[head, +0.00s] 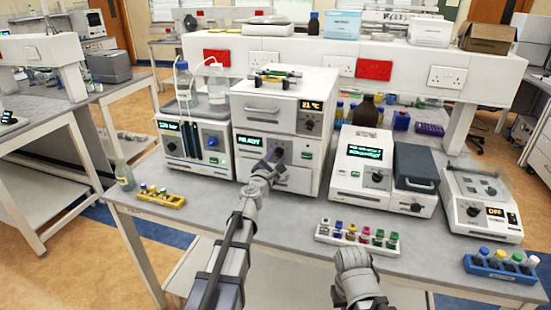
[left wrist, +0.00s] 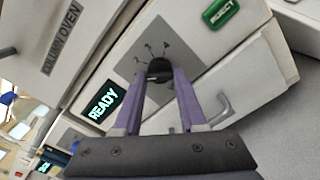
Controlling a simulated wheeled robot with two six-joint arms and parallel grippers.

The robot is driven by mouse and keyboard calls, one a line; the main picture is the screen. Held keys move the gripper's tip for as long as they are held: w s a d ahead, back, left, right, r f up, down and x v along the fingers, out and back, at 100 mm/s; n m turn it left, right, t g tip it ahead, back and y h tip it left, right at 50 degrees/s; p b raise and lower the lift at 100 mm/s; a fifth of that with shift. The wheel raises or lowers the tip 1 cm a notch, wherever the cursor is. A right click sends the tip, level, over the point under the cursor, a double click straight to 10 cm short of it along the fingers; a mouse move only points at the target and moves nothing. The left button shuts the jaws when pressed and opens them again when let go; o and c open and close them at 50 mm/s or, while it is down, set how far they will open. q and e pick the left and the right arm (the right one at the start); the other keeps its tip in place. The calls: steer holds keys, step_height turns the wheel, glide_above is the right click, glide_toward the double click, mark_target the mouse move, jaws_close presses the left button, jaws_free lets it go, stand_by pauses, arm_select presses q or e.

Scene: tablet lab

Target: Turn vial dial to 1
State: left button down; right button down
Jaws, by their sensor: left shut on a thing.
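The vial dial (left wrist: 159,68) is a small dark knob on a grey plate, on the front of a white unit whose screen (left wrist: 103,102) reads READY. The numbers 2, 3 and 4 show around its far side; a 1 cannot be made out, and the pointer's setting is unclear. My left gripper (left wrist: 160,80) is shut on the dial, with a purple finger on each side. In the head view my left gripper (head: 274,158) reaches the unit's front and hides the dial. My right arm shows at the bottom, but its gripper cannot be seen.
A green button (left wrist: 222,11) and a drawer handle (left wrist: 217,105) are close to the dial. The column oven (head: 275,105) sits above. A pump unit (head: 195,145) stands to the left. A vial rack (head: 357,239) lies on the bench's front right.

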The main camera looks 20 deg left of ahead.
arm_select(q)
steer(key=shift+n, duration=1)
steer(key=shift+c, duration=2.3)
jaws_free()
steer(key=shift+s, duration=0.1)
steer(key=s, duration=0.7)
steer(key=shift+s, duration=0.35)
steer(key=shift+a+f, duration=0.1)
